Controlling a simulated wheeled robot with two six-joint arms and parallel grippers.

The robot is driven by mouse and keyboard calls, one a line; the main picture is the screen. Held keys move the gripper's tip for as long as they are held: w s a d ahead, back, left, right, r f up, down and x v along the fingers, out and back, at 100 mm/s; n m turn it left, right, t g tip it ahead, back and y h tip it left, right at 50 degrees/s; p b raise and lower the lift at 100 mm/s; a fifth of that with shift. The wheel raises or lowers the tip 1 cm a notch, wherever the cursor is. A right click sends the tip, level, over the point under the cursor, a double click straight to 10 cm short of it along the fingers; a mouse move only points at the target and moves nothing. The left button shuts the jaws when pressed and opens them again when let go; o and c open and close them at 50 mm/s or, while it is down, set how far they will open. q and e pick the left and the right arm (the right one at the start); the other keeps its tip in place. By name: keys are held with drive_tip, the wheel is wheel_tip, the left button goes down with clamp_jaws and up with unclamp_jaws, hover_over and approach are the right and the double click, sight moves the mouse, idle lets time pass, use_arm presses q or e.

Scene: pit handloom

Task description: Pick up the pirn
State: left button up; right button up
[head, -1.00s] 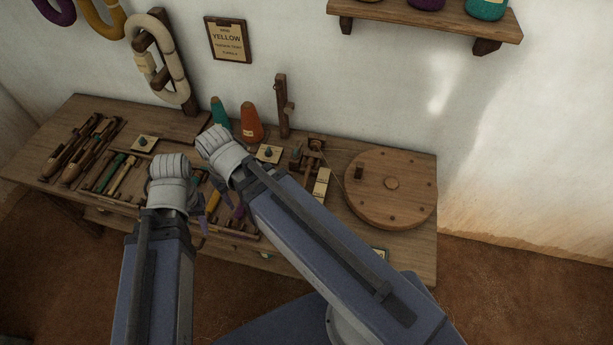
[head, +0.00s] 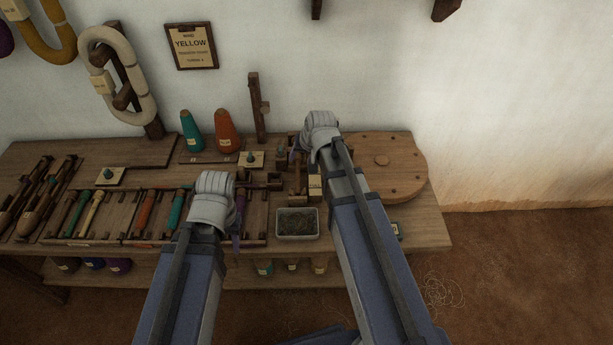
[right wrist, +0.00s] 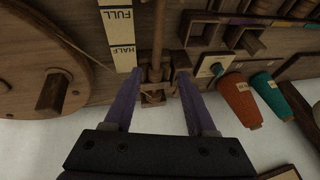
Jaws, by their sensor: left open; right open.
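Several pirns lie in the tray (head: 90,241) on the bench in the head view, among them a green pirn (head: 76,212), an orange pirn (head: 146,208) and a teal pirn (head: 176,208). I cannot tell which one the task means. My left gripper (head: 239,222) is over the right part of the tray, its fingers partly hidden by my wrist. My right gripper (head: 295,152) is at the winder beside the wheel. In the right wrist view its open fingers (right wrist: 158,76) flank a wooden spindle part (right wrist: 158,35); I cannot tell whether this bears a pirn.
A large wooden wheel (head: 400,170) stands right of the winder, with a FULL/HALF gauge (head: 315,187) near it. Orange (head: 227,132) and teal (head: 192,132) cones stand at the back. A grey bin (head: 297,223) sits at the front. Shuttles (head: 38,200) lie at left.

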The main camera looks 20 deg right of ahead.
sight(298, 169)
drive_tip(key=shift+s+b+x, duration=0.15)
drive_tip(key=shift+b+x, duration=1.75)
drive_tip(key=shift+x, duration=0.1)
drive_tip(key=shift+s+b+x, duration=0.2)
drive_tip(key=shift+b+x, duration=1.65)
drive_tip(key=shift+x, duration=0.15)
drive_tip(key=shift+d+f, duration=0.1)
drive_tip(key=shift+d, duration=0.1)
clamp_jaws()
